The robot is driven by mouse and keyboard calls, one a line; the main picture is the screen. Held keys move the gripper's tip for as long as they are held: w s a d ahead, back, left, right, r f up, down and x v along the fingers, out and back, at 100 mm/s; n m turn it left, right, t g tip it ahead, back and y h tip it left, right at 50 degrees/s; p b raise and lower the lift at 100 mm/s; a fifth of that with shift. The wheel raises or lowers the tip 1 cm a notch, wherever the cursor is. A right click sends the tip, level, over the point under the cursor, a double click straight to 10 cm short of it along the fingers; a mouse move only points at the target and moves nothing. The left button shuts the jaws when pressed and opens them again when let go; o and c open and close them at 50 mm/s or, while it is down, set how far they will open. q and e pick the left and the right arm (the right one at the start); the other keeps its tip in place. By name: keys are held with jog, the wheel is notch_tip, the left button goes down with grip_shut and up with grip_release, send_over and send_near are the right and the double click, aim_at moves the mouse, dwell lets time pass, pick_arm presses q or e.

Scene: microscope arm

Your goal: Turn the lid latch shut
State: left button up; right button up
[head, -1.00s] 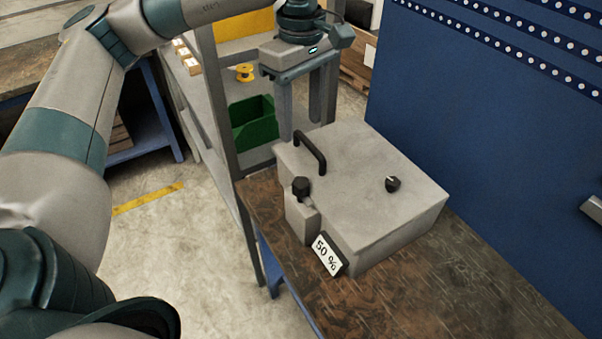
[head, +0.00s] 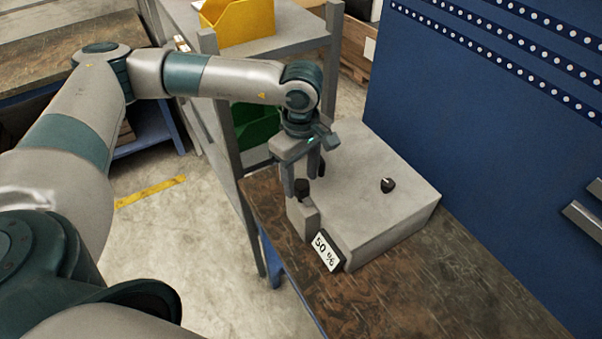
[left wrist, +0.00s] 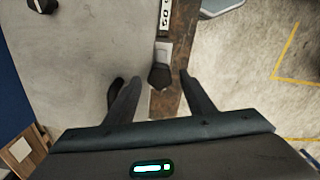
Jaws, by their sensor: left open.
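The grey box (head: 370,215) stands on the workbench with its lid down. The black lid latch (head: 303,190) sits on a small grey block at the box's front-left corner; in the left wrist view the latch (left wrist: 160,76) lies between the fingertips. My left gripper (head: 305,178) points down over that corner, open, with one finger on either side of the latch. I cannot tell whether a finger touches it. The black lid handle (left wrist: 115,92) is partly behind one finger in the left wrist view. My right gripper is in neither view.
A black dial (head: 388,185) is on the lid, and a "50 %" label (head: 326,251) is at the box's front. A blue pegboard wall (head: 480,110) rises at the right. A shelf with a yellow bin (head: 240,22) and green bin stands behind. The bench front (head: 420,295) is clear.

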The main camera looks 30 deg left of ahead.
pick_arm(q)
jog(key=shift+f, duration=0.25)
jog(key=shift+c, duration=0.7)
jog(key=c, duration=0.9)
